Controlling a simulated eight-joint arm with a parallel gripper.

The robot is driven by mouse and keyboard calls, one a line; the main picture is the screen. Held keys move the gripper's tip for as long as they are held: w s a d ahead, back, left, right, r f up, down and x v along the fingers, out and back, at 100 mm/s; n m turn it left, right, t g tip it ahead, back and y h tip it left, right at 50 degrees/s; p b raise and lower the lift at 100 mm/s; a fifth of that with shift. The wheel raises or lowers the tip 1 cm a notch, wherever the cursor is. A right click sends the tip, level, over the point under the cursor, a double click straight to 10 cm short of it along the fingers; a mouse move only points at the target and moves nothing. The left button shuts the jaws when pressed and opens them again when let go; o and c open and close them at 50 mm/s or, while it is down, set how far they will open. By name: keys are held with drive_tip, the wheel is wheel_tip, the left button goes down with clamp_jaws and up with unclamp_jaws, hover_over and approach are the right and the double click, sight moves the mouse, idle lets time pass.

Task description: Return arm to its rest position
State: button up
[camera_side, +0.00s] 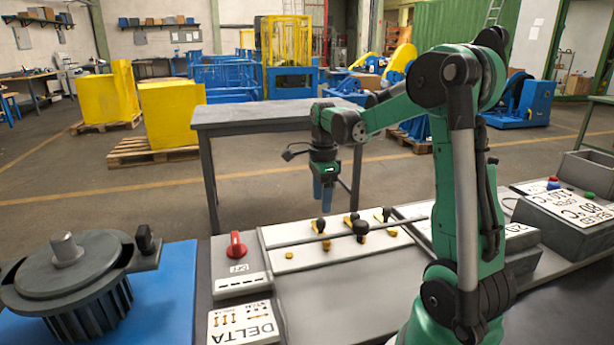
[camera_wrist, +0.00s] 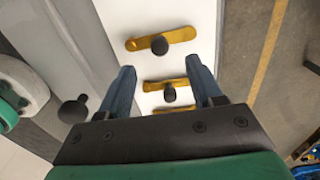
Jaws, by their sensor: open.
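My gripper (camera_side: 323,190) hangs from the green arm above the white panel (camera_side: 290,262), its blue fingers pointing down. Yellow links with black knobs lie on the panel. One yellow link (camera_wrist: 178,38) lies beyond the fingertips, and another (camera_wrist: 158,84) shows between the fingers. In the side view a black knob (camera_side: 361,228) stands near the panel's middle. The gripper is apart from all of these.
A red rotary switch (camera_side: 235,246) sits on a grey box left of the panel. A dark round motor (camera_side: 75,270) stands on a blue mat (camera_side: 172,290) at the left. Grey control boxes (camera_side: 575,225) stand at the right. The air around the gripper is clear.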

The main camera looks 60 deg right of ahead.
drive_tip(key=a+r+n+t, duration=0.2)
drive_tip(key=a+n+t, duration=0.5)
drive_tip(key=a+n, duration=1.4)
drive_tip(key=n, duration=0.6)
drive_tip(key=shift+s+a+r, duration=0.25)
drive_tip(key=shift+s+a, duration=0.05)
drive_tip(key=shift+s, duration=0.1)
drive_tip(key=shift+o, duration=0.2)
